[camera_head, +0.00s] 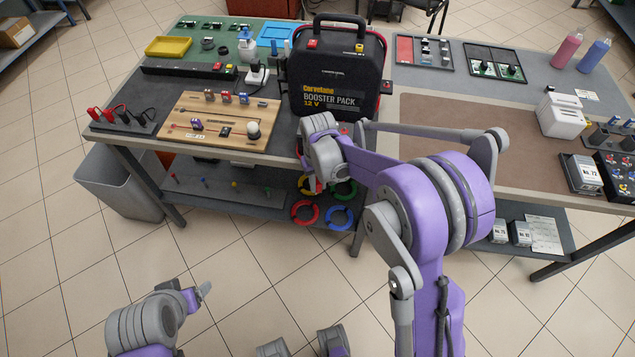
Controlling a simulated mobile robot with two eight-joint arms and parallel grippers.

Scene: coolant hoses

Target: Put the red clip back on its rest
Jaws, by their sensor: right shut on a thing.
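The black booster pack (337,92) stands upright at the front of the left bench. A red block (313,44) and a yellow block (360,48) sit near its top; I cannot tell if either is a clip rest. My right gripper (318,160) is low in front of the pack, shut, with its jaws mostly hidden by its wrist. A little red shows beside the wrist, apparently the red clip (345,132), mostly hidden. My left gripper (204,290) hangs over the floor at lower left, away from the benches; its opening is unclear.
A wooden board (212,132) with small parts lies left of the pack, beside red-handled tools (122,116). A brown mat (450,150) gives clear room to the right. A grey bin (120,185) stands at left.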

